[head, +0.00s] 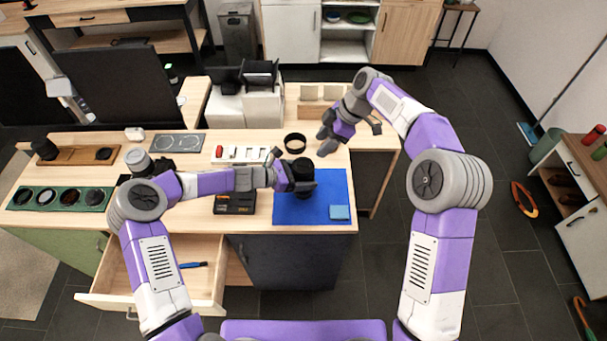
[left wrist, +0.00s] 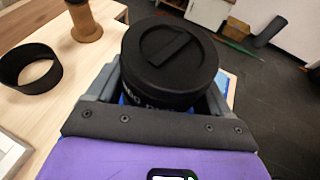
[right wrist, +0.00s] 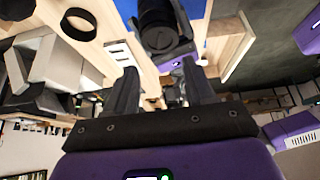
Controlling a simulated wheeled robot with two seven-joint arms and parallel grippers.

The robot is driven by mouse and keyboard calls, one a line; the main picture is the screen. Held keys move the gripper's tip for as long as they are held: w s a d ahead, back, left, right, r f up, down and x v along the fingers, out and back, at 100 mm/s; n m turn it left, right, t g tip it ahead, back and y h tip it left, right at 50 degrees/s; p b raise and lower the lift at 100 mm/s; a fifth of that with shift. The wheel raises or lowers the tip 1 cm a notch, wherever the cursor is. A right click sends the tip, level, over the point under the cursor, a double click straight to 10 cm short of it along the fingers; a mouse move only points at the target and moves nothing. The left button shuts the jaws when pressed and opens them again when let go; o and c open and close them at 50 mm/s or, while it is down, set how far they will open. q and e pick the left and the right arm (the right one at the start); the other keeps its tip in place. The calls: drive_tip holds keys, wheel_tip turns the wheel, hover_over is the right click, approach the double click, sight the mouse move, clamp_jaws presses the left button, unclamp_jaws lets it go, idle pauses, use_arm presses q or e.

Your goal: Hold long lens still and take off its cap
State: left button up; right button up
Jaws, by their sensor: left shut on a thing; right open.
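The long lens (head: 299,170) is a black cylinder above the blue mat (head: 325,206) in the head view. My left gripper (head: 303,186) is shut around it, one finger on each side in the left wrist view. The cap (left wrist: 172,52), a round black disc with a raised bar across it, sits on the lens end facing that camera. My right gripper (head: 328,140) is open and empty, behind and to the right of the lens. In the right wrist view, the lens (right wrist: 157,28) is beyond the open fingers (right wrist: 160,88), apart from them.
A black ring (head: 295,142) stands on the wooden table behind the lens. A light blue cloth (head: 339,212) lies on the mat. A black box (head: 234,202) is left of the mat. White equipment (head: 262,106) stands at the back. A drawer (head: 150,280) hangs open at the front left.

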sight(303, 165)
drive_tip(key=shift+o, duration=1.1)
drive_tip(key=shift+a+n, duration=0.4)
drive_tip(key=o, duration=0.4)
drive_tip(key=a+n+h, duration=0.1)
drive_tip(key=n, duration=0.1)
drive_tip(key=a+n+h, duration=0.2)
drive_tip(key=n, duration=0.1)
drive_tip(key=shift+a+f+h, duration=0.1)
drive_tip(key=shift+a+h, duration=0.15)
drive_tip(key=shift+h, duration=0.05)
drive_tip(key=shift+c, duration=0.2)
drive_tip(key=shift+a+f+n+h, duration=0.3)
drive_tip(key=shift+f+n, duration=0.2)
drive_tip(key=shift+f, duration=0.9)
drive_tip(key=shift+a+f+n+h, duration=0.15)
drive_tip(key=shift+f+n+h, duration=0.3)
drive_tip(key=shift+f, duration=0.95)
drive_tip(key=shift+a+f+n+h, duration=0.25)
drive_tip(key=shift+f+n, duration=0.3)
drive_tip(key=shift+f, duration=0.85)
drive_tip(key=c, duration=1)
drive_tip(key=shift+r, duration=0.75)
drive_tip(key=shift+c, duration=0.2)
drive_tip(key=shift+r, duration=2.4)
